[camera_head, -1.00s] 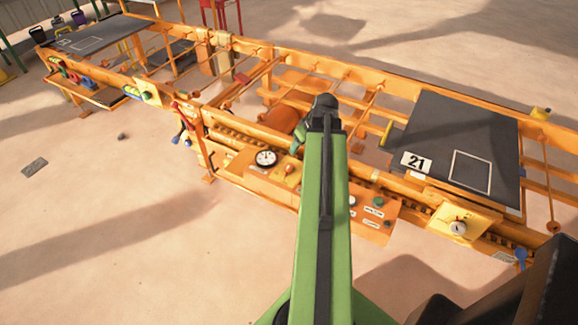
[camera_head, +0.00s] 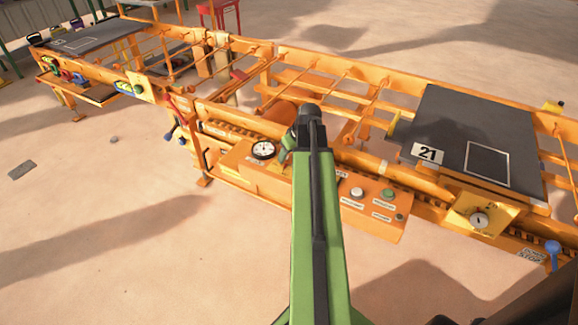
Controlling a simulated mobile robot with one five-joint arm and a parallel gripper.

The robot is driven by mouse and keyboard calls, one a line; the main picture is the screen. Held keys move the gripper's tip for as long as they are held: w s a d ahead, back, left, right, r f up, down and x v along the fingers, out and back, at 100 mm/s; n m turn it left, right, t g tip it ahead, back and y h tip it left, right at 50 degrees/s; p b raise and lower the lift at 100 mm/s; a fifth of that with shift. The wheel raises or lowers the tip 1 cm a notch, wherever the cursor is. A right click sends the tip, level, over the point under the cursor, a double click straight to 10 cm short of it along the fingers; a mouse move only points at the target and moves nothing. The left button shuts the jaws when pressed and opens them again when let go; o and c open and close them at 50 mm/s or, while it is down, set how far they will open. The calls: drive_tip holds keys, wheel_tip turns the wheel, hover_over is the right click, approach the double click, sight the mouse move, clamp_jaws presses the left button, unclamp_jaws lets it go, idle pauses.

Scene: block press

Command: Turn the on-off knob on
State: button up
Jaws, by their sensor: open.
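A round pale knob (camera_head: 480,220) with a dark pointer mark sits on a yellow plate (camera_head: 462,209) on the machine's near side, at the right. Its label is too small to read, so I cannot tell if it is the on-off knob. An orange control panel (camera_head: 372,218) left of it carries a white button (camera_head: 357,193) and a green button (camera_head: 388,195). My green arm reaches up the middle of the view and hides part of that panel. A small green part of my arm shows left of its dark joint. My gripper's fingers are hidden behind the arm.
The orange machine frame (camera_head: 385,169) runs across the view. A dark slab (camera_head: 455,125) marked 21 lies above the knob. A dial gauge (camera_head: 263,149) is left of my arm, and a blue-headed lever (camera_head: 553,247) is right of the knob. Bare floor (camera_head: 120,250) lies in front.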

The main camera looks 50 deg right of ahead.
drive_tip(key=shift+w+f, duration=0.2)
drive_tip(key=shift+f, duration=0.25)
drive_tip(key=shift+r, duration=0.1)
drive_tip(key=shift+c, duration=0.2)
drive_tip(key=c, duration=1.2)
drive_tip(key=shift+a, duration=0.1)
clamp_jaws()
